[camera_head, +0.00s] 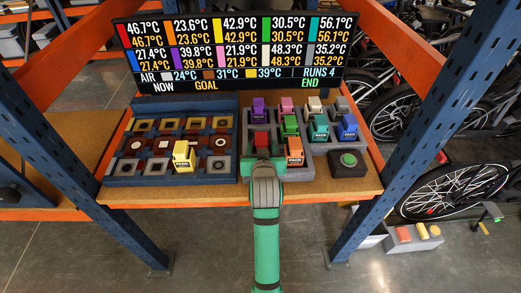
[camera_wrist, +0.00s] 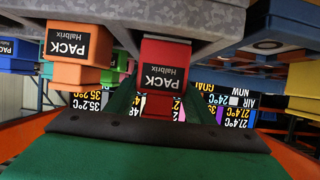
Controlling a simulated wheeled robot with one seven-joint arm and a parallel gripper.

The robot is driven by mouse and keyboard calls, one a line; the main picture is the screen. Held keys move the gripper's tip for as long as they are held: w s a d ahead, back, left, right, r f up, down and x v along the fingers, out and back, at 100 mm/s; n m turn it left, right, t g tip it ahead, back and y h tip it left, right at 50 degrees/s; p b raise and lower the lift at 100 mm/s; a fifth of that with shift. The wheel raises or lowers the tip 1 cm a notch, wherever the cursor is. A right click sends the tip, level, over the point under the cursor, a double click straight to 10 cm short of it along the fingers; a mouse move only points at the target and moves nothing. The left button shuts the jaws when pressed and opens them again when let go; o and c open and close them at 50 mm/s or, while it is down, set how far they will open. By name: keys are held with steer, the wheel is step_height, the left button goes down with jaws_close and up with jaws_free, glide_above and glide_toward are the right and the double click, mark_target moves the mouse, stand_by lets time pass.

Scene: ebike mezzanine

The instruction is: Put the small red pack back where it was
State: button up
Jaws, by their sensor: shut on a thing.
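The small red pack (camera_head: 261,139) is at the front left of the grey rack (camera_head: 305,173), just beyond the end of my arm. My gripper (camera_head: 263,158) is shut on it, reaching in from the front. In the wrist view, which is upside down, the red pack (camera_wrist: 164,72) shows its "PACK Halbrix" label between my green fingers (camera_wrist: 160,108). It lines up with the grey rack's front edge; whether it rests fully in its slot I cannot tell. My gripper hides its lower part in the head view.
An orange pack (camera_head: 294,151) stands close right of the red one. Green (camera_head: 290,126), purple (camera_head: 258,107) and several other packs stand behind. A blue tray (camera_head: 120,180) with a yellow pack (camera_head: 183,157) is left. A green button (camera_head: 348,159) is right; a temperature display (camera_head: 235,55) stands behind.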

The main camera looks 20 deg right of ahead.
steer(key=shift+s+a+f, duration=0.1)
steer(key=shift+s+f, duration=0.05)
steer(key=shift+f, duration=0.8)
steer(key=shift+f, duration=0.2)
steer(key=o, duration=1.6)
steer(key=shift+c, duration=0.2)
